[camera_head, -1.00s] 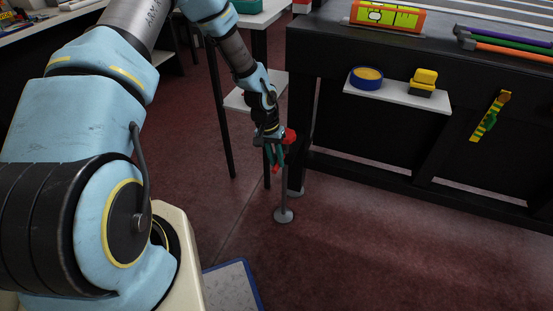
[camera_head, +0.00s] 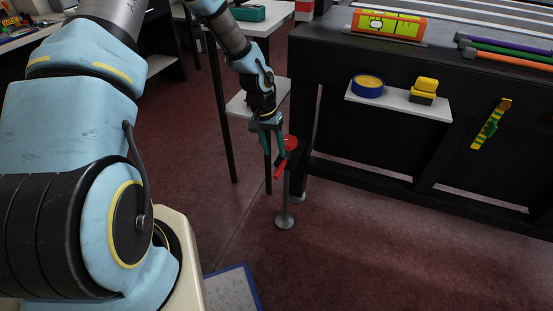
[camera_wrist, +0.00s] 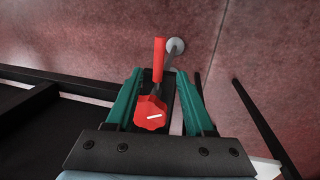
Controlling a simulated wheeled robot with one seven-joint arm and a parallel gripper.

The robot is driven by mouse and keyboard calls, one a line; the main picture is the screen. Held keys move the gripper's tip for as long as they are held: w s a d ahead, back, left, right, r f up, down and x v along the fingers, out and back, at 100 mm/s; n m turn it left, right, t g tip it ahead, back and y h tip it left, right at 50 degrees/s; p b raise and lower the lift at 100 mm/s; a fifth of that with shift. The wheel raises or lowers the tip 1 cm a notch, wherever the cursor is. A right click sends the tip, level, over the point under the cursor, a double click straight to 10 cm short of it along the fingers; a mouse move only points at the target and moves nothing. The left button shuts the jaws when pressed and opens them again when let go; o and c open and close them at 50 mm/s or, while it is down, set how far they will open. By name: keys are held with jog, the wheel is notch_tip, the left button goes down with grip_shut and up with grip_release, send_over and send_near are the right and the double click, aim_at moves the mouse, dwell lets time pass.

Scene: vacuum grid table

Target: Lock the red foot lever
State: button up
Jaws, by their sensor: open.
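The red foot lever (camera_head: 290,143) sits on top of a thin grey post by the black table's near left leg. Its red handle slants down and to the left from the red knob. In the wrist view the red lever (camera_wrist: 159,60) lies between my two green fingers, with its round knob nearest the palm. My gripper (camera_head: 271,153) is open, just left of the lever in the head view. I cannot tell whether a finger touches it. The grey post's round foot (camera_head: 285,222) rests on the floor.
The black table (camera_head: 400,185) stands right of the lever, with a white shelf (camera_head: 400,103) holding a blue tape roll (camera_head: 368,86) and a yellow-black block (camera_head: 424,90). A small white table (camera_head: 240,105) stands behind my arm.

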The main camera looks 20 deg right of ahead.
jog(key=shift+w+a+r, duration=0.15)
jog(key=shift+r, duration=0.8)
jog(key=shift+w+a+r, duration=0.1)
jog(key=shift+a+r, duration=0.05)
jog(key=shift+r, duration=0.8)
jog(key=a+r+n+t+y, duration=0.1)
jog(key=a+r+n, duration=0.1)
jog(key=a+r, duration=0.5)
jog(key=a+r+n+t, duration=0.1)
jog(key=a+r, duration=0.3)
jog(key=a, duration=0.5)
jog(key=s+a+r+n+t, duration=0.1)
jog(key=s+a+r+n, duration=0.1)
jog(key=s+a+r, duration=0.4)
jog(key=s+a+r+n, duration=0.2)
jog(key=a+r+n, duration=0.15)
jog(key=a, duration=0.35)
notch_tip(320, 180, up, 17)
jog(key=p, duration=1.8)
jog(key=shift+w+m, duration=0.3)
jog(key=shift+m, duration=0.15)
